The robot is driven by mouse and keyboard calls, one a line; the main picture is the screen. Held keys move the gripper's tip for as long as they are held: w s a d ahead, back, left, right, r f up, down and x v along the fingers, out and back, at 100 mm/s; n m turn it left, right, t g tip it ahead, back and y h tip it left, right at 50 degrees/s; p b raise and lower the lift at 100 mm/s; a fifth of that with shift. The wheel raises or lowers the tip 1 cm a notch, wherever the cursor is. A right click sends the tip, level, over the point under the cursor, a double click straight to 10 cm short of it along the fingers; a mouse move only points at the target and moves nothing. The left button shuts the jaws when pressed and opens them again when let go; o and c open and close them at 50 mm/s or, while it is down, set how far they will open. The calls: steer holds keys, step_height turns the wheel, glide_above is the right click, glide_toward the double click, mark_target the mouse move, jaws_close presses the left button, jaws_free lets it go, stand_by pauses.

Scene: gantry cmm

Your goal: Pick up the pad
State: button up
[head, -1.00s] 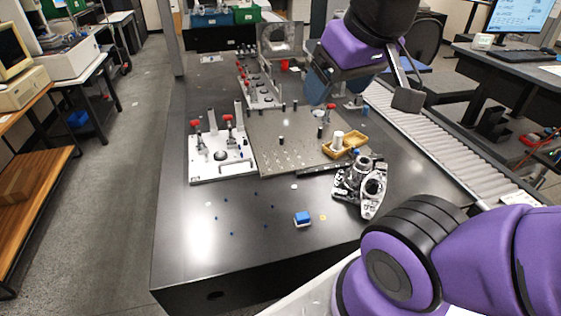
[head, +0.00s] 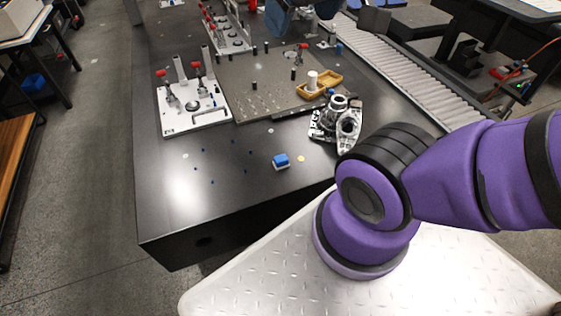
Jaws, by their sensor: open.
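The pad looks to be the small blue block with a white underside (head: 281,161), lying on the near part of the dark table, left of a grey metal casting (head: 336,124). Nothing touches it. Only the lower end of my gripper (head: 331,18) shows, at the top edge of the head view: one blue finger and one dark finger, wide apart. It is open and empty, well beyond the pad and over the far right part of the table. The rest of the gripper is out of frame.
A white fixture plate with red-handled clamps (head: 192,121) stands left of a grey hole plate (head: 250,101). A yellow tray (head: 313,88) sits on that plate's right side. A roller conveyor (head: 400,80) runs along the right.

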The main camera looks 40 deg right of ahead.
steer(key=w+d+f+g, duration=0.2)
steer(key=w+f, duration=0.6)
steer(key=w, duration=0.4)
steer(key=m+g, duration=0.3)
glide_above(281, 157)
step_height(281, 157, down, 38)
steer(key=shift+s+a+f, duration=0.1)
steer(key=shift+a+f, duration=0.05)
steer(key=shift+f, duration=5.7)
steer(key=shift+c, duration=0.4)
steer(key=c, duration=1)
steer(key=shift+r, duration=0.25)
